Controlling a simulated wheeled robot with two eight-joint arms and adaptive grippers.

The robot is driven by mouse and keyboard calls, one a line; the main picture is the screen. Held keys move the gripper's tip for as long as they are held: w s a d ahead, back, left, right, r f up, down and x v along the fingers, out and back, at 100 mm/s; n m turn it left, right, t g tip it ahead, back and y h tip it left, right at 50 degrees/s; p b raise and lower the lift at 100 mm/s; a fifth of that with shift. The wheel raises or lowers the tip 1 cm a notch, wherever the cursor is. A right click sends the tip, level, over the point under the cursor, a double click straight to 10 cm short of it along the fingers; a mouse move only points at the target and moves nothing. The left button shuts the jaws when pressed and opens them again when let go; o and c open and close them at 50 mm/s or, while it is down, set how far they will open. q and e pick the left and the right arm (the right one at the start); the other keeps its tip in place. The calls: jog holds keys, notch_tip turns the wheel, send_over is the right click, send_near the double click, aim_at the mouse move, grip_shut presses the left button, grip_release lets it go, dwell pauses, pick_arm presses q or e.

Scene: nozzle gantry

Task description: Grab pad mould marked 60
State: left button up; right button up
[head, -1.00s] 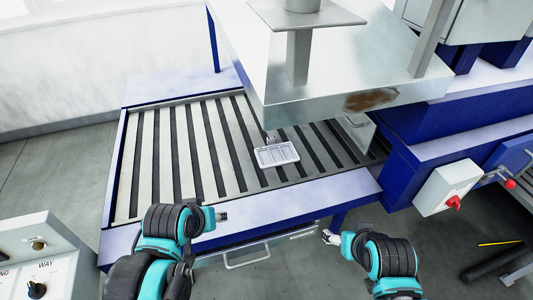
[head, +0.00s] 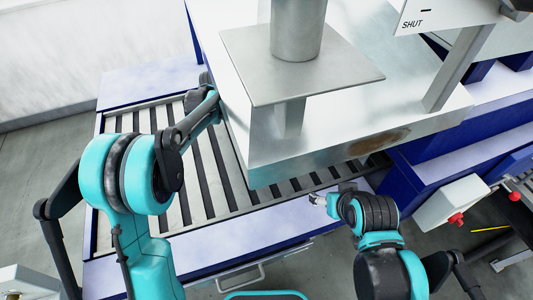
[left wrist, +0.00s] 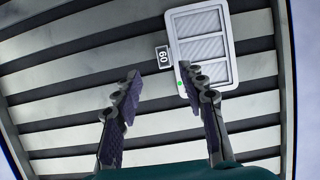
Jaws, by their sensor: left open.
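The pad mould marked 60 (left wrist: 204,47) is a pale tray with several ribbed compartments, lying on the slats in the left wrist view. Its dark tag (left wrist: 163,57) reads 60, sideways, at its left edge. My left gripper (left wrist: 159,78) is open and empty. Its right fingertip overlaps the mould's lower left corner in the picture; contact cannot be told. In the head view the left arm reaches to the gantry's left side, its gripper is hidden or unclear, and the mould is hidden. My right gripper (head: 320,200) is at the bed's front edge; its jaws are too small to read.
The slatted bed (head: 190,200) has a blue frame. The big metal gantry block (head: 300,155), with a plate and column above, overhangs its right part. A box with a red knob (head: 452,205) stands at the right. The bed's left part is clear.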

pick_arm(q)
jog(key=shift+w+d+f, duration=0.25)
jog(key=shift+w+f, duration=0.3)
jog(key=shift+f, duration=0.3)
jog(key=shift+s+d+f, duration=0.15)
jog(key=shift+f, duration=0.15)
jog(key=shift+s+d+b, duration=0.15)
jog(key=shift+s+b, duration=0.25)
jog(key=shift+s, duration=0.05)
jog(key=shift+s+d+f, duration=0.15)
jog(key=shift+f, duration=0.2)
jog(key=x, duration=0.2)
jog(key=b+x, duration=0.1)
jog(key=x, duration=0.1)
jog(key=shift+w, duration=0.25)
jog(key=shift+s, duration=0.1)
pick_arm(e)
notch_tip(320, 180, down, 2)
jog(key=shift+s+f, duration=0.1)
jog(key=shift+s, duration=0.05)
pick_arm(q)
jog(key=shift+c, duration=0.3)
grip_shut()
